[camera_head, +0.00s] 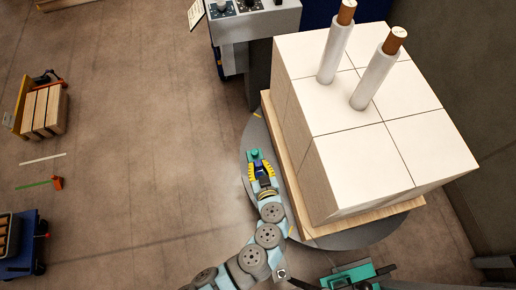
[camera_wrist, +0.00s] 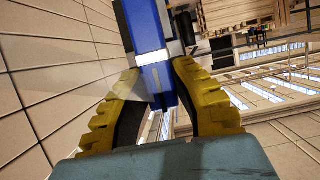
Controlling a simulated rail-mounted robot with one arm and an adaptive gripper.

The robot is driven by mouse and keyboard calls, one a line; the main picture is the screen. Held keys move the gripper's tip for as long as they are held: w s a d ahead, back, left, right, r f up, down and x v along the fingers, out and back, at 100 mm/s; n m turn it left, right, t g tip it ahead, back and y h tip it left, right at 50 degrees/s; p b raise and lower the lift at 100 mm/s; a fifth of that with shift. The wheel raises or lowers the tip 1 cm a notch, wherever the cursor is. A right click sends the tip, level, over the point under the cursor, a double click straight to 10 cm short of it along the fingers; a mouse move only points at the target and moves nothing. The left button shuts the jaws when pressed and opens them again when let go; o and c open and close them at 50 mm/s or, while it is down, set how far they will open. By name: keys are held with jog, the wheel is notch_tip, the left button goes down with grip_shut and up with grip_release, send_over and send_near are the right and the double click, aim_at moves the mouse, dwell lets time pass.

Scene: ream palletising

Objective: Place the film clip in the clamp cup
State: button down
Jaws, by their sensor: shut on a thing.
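My gripper (camera_head: 262,170) has yellow ribbed fingers and is beside the stack's left side, over the grey round plate. A pale see-through strip, perhaps film, shows by the left finger. A small teal block (camera_head: 255,154) with a round top lies just beyond the fingertips in the head view. I cannot tell if it is the clamp cup.
The tall white ream stack (camera_head: 350,110) on a wooden pallet (camera_head: 365,224) stands close to the right of my gripper, with two film rolls (camera_head: 372,82) on top. A control box (camera_head: 255,22) is behind. Open floor (camera_head: 150,130) lies to the left.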

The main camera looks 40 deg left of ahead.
notch_tip(320, 180, down, 18)
jog(key=b, duration=1.6)
jog(key=shift+w+a+f+b, duration=0.75)
jog(key=shift+w+a+f, duration=0.95)
jog(key=shift+f, duration=0.4)
jog(key=shift+w+a+f+b, duration=0.8)
jog(key=shift+w+a+f, duration=0.8)
jog(key=shift+f, duration=0.45)
jog(key=shift+w+a+f+b, duration=0.75)
jog(key=shift+w+a+f, duration=0.95)
jog(key=shift+f, duration=0.4)
jog(key=shift+d+f, duration=0.1)
jog(key=shift+f, duration=0.1)
jog(key=c, duration=1)
grip_release()
jog(key=shift+r, duration=0.1)
jog(key=shift+c, duration=0.2)
